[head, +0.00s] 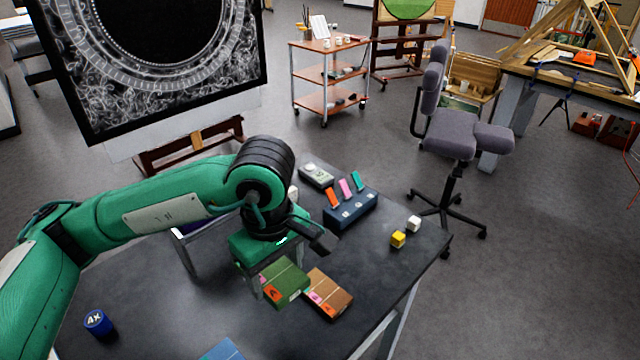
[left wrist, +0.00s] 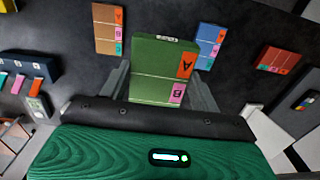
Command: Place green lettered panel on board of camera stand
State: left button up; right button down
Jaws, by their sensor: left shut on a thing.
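The green lettered panel (head: 287,283) has an orange and a pink letter patch. My left gripper (head: 284,268) is over it. In the left wrist view, the fingers lie along both sides of the green panel (left wrist: 163,70), shut on it. I cannot tell how far it is above the table. A pale metal frame (head: 184,252) stands behind my left arm, mostly hidden. White pieces show in the left wrist view (left wrist: 268,135). I cannot tell whether these are the camera stand and its board. My right gripper is not in view.
A brown panel (head: 330,293) lies right beside the green one. A blue panel (head: 222,350) and a red panel (left wrist: 279,59) also lie here. A dark blue rack (head: 350,210), a yellow cube (head: 398,239) and a blue cylinder (head: 97,322) stand on the table (head: 160,320).

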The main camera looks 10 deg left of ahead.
pick_arm(q)
jog(key=w+a+f+m, duration=0.1)
jog(key=a+f+m, duration=0.2)
jog(key=f, duration=0.1)
jog(key=w+a+f+m, duration=0.1)
jog(key=a+f+m, duration=0.2)
jog(key=f, duration=0.2)
jog(key=w+a+f+m, duration=0.1)
jog(key=a+f+m, duration=0.2)
jog(key=f+m, duration=0.1)
jog(key=shift+a+f, duration=0.15)
jog(key=shift+a, duration=0.35)
jog(key=shift+a, duration=0.1)
